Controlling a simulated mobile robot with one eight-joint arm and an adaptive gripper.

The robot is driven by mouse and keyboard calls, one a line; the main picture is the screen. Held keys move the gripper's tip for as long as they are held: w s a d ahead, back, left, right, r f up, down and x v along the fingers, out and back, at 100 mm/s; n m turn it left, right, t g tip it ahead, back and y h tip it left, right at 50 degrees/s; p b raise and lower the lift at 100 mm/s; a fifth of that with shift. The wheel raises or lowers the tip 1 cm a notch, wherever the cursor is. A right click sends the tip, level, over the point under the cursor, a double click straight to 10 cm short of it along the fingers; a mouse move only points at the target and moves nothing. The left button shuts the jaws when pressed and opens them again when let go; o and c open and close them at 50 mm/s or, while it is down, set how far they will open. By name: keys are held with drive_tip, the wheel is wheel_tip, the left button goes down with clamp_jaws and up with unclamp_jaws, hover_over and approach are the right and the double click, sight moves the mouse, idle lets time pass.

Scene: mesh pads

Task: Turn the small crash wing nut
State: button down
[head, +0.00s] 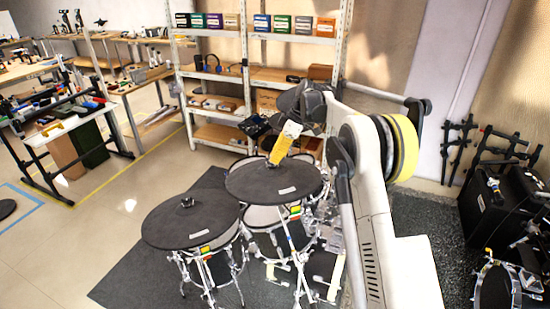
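Two round black cymbal pads stand over the drum kit: a middle pad (273,184) and a left pad (180,225). A small dark nut or topper (187,203) sits at the centre of the left pad. I cannot tell which pad is the small crash. My arm reaches in from the right, and its yellow and white end part slants down to the far part of the middle pad. My gripper (270,162) is at the lower end of that part, small and unclear. Any wing nut on the middle pad is hidden or too small to see.
Drums and chrome stands crowd below the pads on a dark mat (125,285). A shelf rack (215,75) with boxes stands behind. Black cases (495,210) and another drum (497,285) are at the right. Open floor (100,215) lies to the left.

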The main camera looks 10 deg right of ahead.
drive_tip(key=shift+n+g, duration=0.3)
drive_tip(key=shift+n, duration=0.3)
drive_tip(key=c, duration=1.6)
unclamp_jaws()
drive_tip(key=shift+o, duration=0.2)
drive_tip(key=v, duration=1.2)
drive_tip(key=shift+w+d, duration=0.15)
drive_tip(key=shift+f, duration=0.1)
